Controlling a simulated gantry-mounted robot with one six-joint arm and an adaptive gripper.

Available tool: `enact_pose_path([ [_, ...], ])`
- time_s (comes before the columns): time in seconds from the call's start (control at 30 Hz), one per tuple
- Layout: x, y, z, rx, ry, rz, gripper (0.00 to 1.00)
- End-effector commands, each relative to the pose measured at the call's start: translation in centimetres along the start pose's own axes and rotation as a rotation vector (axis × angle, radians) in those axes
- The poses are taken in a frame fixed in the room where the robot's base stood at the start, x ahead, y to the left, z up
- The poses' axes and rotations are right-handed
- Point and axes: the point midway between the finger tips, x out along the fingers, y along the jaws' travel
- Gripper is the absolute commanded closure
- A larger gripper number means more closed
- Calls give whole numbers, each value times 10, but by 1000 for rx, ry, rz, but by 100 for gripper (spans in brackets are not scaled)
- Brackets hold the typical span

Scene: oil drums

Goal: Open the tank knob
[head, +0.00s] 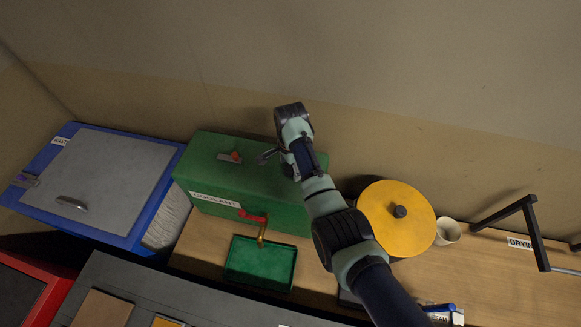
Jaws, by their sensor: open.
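The green tank (205,177) labelled COOLANT stands on the wooden bench against the wall. A small red knob (235,156) sits on its top. A red handle (252,217) with a brass spout (261,235) is on its front, above a green tray (240,267). My gripper (264,157) is just right of the top knob, apart from it in the picture, and appears empty. It is small and dark here, and its height over the tank is hard to judge. My arm hides the right end of the tank.
A blue bin (147,225) with a grey lid stands left of the tank. A yellow round lid (413,235), a white cup (447,232) and a black rack (530,218) are to the right. A grey surface (150,290) runs along the front.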

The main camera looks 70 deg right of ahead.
Motion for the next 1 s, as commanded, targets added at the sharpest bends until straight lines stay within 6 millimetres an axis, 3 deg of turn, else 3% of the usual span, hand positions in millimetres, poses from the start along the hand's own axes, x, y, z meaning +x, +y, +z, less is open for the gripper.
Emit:
enact_pose_path([
  [0.2,0,0,0,0,0,-1,26],
  [0.57,0,0,0,-1,0,-1,86],
  [1.0,-2,0,0,-99,0,0,87],
])
